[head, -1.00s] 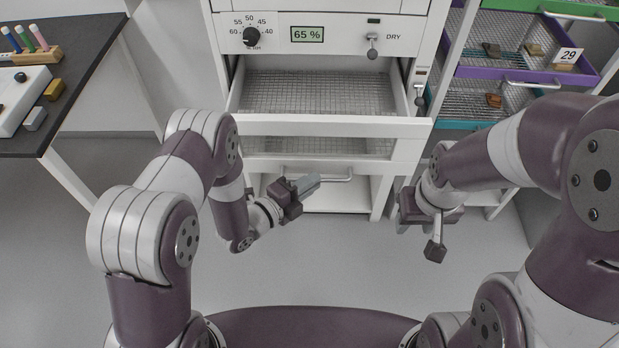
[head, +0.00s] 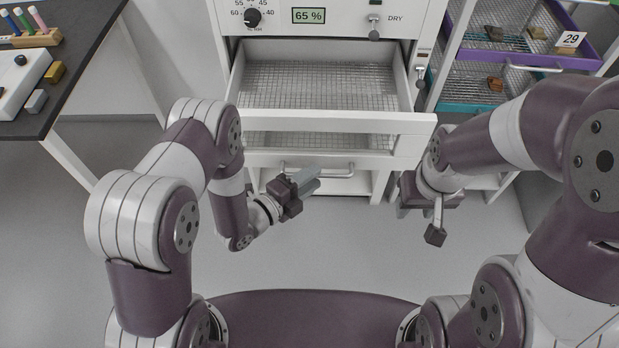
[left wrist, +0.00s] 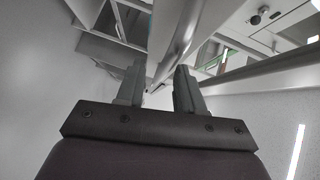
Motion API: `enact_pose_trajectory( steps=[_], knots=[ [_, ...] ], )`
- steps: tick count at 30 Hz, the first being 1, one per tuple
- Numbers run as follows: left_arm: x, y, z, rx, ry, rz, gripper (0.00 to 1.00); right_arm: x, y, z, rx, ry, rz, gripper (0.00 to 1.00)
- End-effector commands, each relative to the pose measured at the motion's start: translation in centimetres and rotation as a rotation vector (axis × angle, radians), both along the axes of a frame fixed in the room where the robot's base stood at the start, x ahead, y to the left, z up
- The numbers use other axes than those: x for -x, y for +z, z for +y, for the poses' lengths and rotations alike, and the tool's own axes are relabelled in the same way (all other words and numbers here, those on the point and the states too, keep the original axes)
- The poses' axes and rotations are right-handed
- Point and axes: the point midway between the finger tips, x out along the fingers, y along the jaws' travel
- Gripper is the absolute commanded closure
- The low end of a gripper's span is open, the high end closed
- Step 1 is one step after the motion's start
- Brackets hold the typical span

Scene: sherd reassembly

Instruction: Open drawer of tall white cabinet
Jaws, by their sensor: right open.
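The tall white cabinet (head: 326,20) stands ahead, with a dial and a "65 %" display. Its wide drawer with a mesh floor (head: 320,85) is pulled partly out and looks empty. The white drawer front (head: 310,122) has a mesh strip below its top bar, and a bar handle (head: 340,175) sits under that. My left gripper (head: 312,180) is at the handle. My right gripper (head: 420,217) is open and empty to the right, below the drawer front.
A dark-topped table (head: 85,50) with a pen holder and small blocks is at the left. A rack of mesh trays (head: 500,85) holding sherds, one tagged 29, stands close on the right. The grey floor (head: 330,250) between my arms and the cabinet is clear.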

Motion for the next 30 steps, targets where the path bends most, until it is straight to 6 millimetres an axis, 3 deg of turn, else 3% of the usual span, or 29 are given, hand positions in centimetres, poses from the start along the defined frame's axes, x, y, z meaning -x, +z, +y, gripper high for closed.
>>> enact_pose_trajectory(
  steps=[8,16,21,30],
  knots=[
    [1.0,0.3,1.2,0.001,0.003,0.001,0.63,0.0,0.2,0.0,0.000,0.000,0.000,0.57],
    [5.8,1.3,6.4,0.001,0.012,0.002,0.63,0.0,0.7,0.0,0.000,0.000,0.000,0.57],
    [8.0,1.6,8.4,0.001,0.006,0.002,0.63,0.0,0.8,0.0,0.000,0.000,0.000,0.57],
    [8.8,1.8,9.0,0.000,-0.001,0.000,0.63,0.0,0.8,0.0,0.000,0.000,0.000,0.57]
  ],
)
